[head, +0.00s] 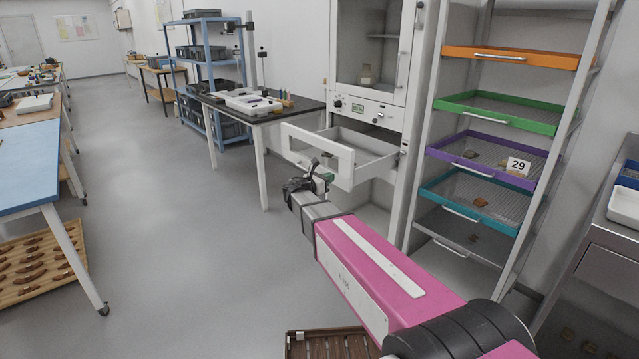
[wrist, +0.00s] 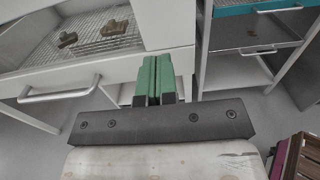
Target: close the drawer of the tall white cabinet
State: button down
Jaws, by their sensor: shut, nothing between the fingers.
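The tall white cabinet (head: 369,112) stands right of centre in the head view. Its drawer (head: 318,150) is pulled well out below the control panel. In the wrist view the drawer's white front (wrist: 100,75) fills the upper left and carries a bar handle (wrist: 60,92).
A rack with coloured trays (head: 482,160) stands right of the cabinet. A dark-topped table (head: 262,108) with white equipment stands left of the drawer. A brown slatted crate (head: 328,345) lies low in front. The grey floor at left is open. Brown sherds (wrist: 68,39) lie on mesh behind the drawer front.

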aim_at(342, 173)
jog(key=shift+x, duration=2.35)
jog(key=x, duration=3.1)
jog(key=shift+w+d, duration=0.5)
jog(key=shift+d, duration=0.15)
jog(key=shift+w+d, duration=0.1)
